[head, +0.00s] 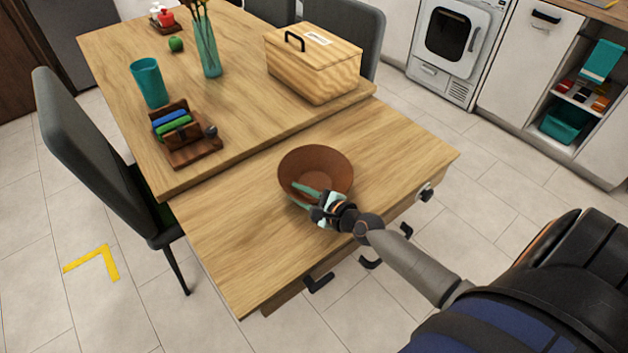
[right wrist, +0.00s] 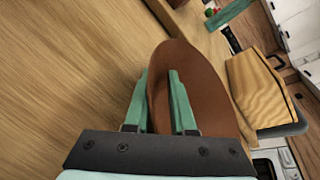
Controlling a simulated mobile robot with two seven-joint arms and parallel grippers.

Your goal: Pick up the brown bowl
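The brown bowl (head: 316,164) stands upright on the lower wooden table section, near its front edge. Its inside looks empty. My right gripper (head: 298,196) is at the bowl's near rim with its green fingers apart. In the right wrist view, the bowl (right wrist: 195,85) fills the middle, and its rim passes between the fingers of the right gripper (right wrist: 158,75). One finger is inside the bowl and the other outside. The fingers look open around the wall, not squeezed on it. My left gripper is not in view.
A wooden box (head: 313,70), a brown holder (head: 182,138) with coloured items, a teal cup (head: 149,82) and a vase (head: 208,52) stand on the table behind. A grey chair (head: 95,150) is at left. The wood left of the bowl is clear.

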